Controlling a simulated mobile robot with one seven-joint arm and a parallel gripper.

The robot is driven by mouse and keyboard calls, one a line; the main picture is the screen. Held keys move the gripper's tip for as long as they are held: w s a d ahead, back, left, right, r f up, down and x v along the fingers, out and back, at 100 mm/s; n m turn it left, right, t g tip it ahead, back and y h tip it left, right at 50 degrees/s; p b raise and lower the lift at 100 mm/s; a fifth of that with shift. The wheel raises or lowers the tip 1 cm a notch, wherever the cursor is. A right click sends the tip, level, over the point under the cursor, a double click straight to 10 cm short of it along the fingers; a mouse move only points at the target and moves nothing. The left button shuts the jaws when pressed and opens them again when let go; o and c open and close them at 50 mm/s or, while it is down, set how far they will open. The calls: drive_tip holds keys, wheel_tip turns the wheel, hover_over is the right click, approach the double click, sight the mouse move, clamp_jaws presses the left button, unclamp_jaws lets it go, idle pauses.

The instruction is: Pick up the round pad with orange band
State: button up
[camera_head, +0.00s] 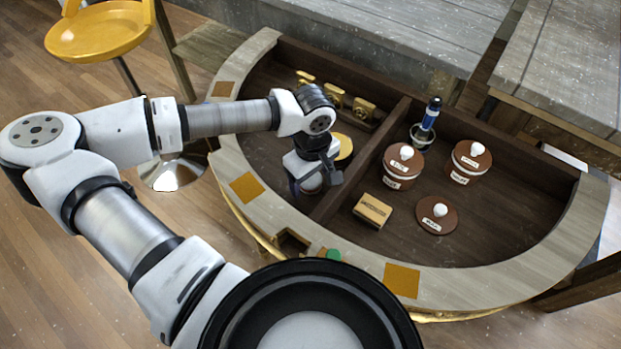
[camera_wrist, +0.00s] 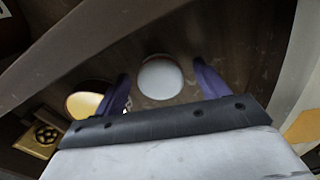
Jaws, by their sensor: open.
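A round white pad (camera_wrist: 160,78) with a thin orange edge lies on the dark floor of the console's left compartment. In the wrist view it sits between and just beyond the fingertips of my gripper (camera_wrist: 160,72). The fingers are apart and hold nothing; I cannot tell how high they are above the pad. In the head view my gripper (camera_head: 312,182) points down into the left compartment, and it hides most of the pad. A gold round piece (camera_head: 343,147) lies behind the gripper, and it shows left of the left finger in the wrist view (camera_wrist: 84,104).
A dark divider (camera_head: 388,127) splits the half-round console. Gold blocks (camera_head: 363,108) stand at the back left. Right of the divider are brown-lidded pots (camera_head: 404,163), a round brown lid (camera_head: 437,216), a tan box (camera_head: 372,209) and a blue-handled item (camera_head: 430,114). A pale curved rim (camera_head: 470,285) surrounds the front.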

sight(312, 179)
drive_tip(key=c, duration=1)
drive_tip(key=shift+r, duration=0.1)
wheel_tip(312, 179, up, 20)
drive_tip(key=shift+f+b, duration=0.1)
drive_tip(key=shift+b, duration=0.7)
drive_tip(key=o, duration=0.3)
drive_tip(key=shift+c, duration=1.3)
